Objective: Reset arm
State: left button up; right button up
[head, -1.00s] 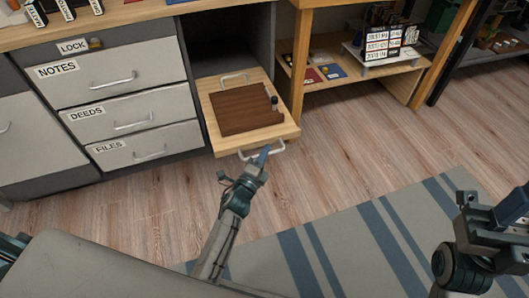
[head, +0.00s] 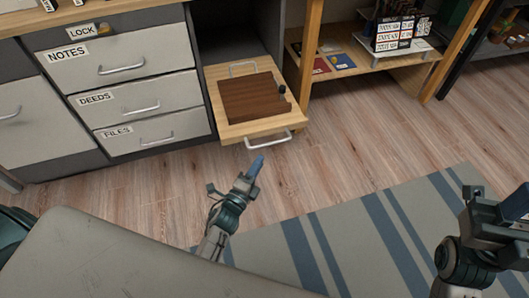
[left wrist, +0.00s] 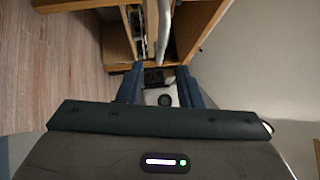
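My left gripper (head: 256,165) is over the floor, just in front of the pulled-out wooden tray (head: 247,129) and apart from its front handle (head: 268,138). In the left wrist view its two blue fingers (left wrist: 160,88) stand apart with nothing gripped between them. A pale handle bar (left wrist: 164,30) shows ahead of them. My right gripper (head: 497,212) is at the right edge, partly cut off by the frame; its finger gap cannot be made out.
A brown slab (head: 252,98) with a small dark knob lies on the tray. Labelled drawers, NOTES (head: 122,66), DEEDS (head: 140,104) and FILES (head: 155,134), are shut on the left. A wooden shelf (head: 345,67) stands at right. A striped rug (head: 350,235) covers open floor.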

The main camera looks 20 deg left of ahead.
pick_arm(q)
jog(key=shift+v, duration=0.8)
